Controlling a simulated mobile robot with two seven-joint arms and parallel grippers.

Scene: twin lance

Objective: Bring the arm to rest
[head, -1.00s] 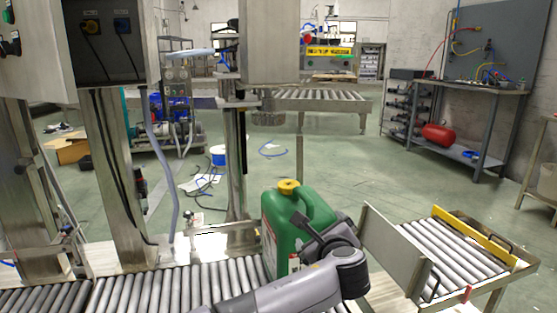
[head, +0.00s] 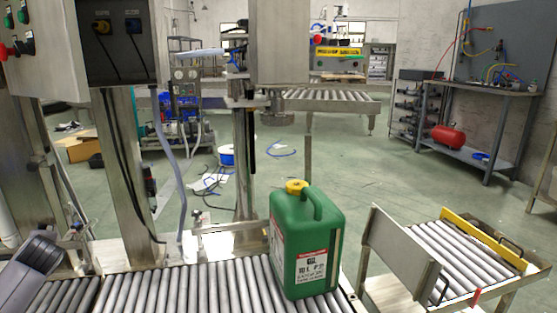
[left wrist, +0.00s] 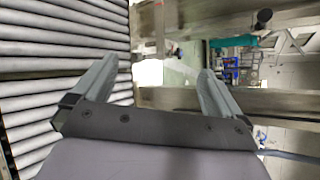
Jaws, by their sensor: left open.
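My left arm shows at the lower left edge of the head view, over the left end of the roller conveyor; its fingers are outside that view. In the left wrist view my left gripper (left wrist: 155,85) is open, its two fingers wide apart with nothing between them. A green jerrycan (head: 306,243) with a yellow cap and a white and red label stands upright on the roller conveyor (head: 180,289) in the head view. No gripper touches it. My right gripper is in neither view.
A metal post (head: 130,170) and a control box (head: 125,40) rise behind the conveyor at left. A side roller table (head: 455,255) with a grey plate (head: 401,250) is at right. Behind, the floor has loose cables and a blue-and-white bucket (head: 227,156).

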